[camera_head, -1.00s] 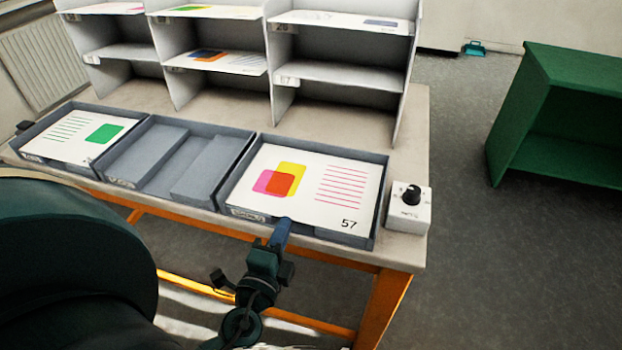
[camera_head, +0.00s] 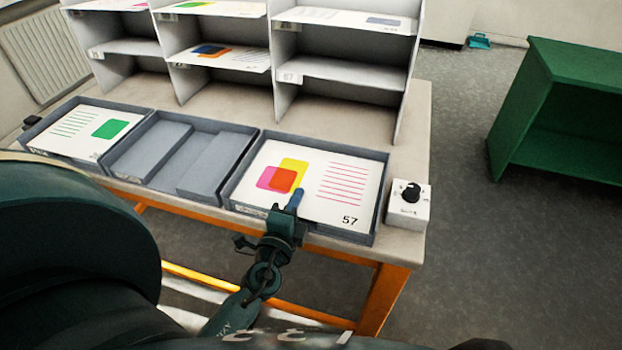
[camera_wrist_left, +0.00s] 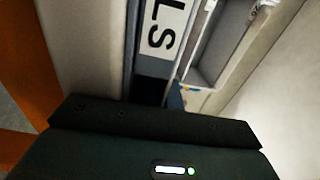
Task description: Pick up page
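A white page (camera_head: 315,218) marked 57, with pink, yellow and red shapes and pink lines, lies in the right grey tray (camera_head: 376,212). Its printed number also shows rotated in the left wrist view (camera_wrist_left: 152,42). My left gripper (camera_head: 296,199) is at the front edge of that tray, its blue fingertip over the near part of the page. I cannot tell whether it touches the page, nor how far its fingers are apart. The page looks flat in the tray. My right gripper is not in view.
The middle tray (camera_head: 165,172) is empty of pages. The left tray (camera_head: 62,163) holds a page with a green shape (camera_head: 110,128). A grey shelf unit (camera_head: 340,72) with more pages stands behind. A white box with a black knob (camera_head: 408,208) sits at the right.

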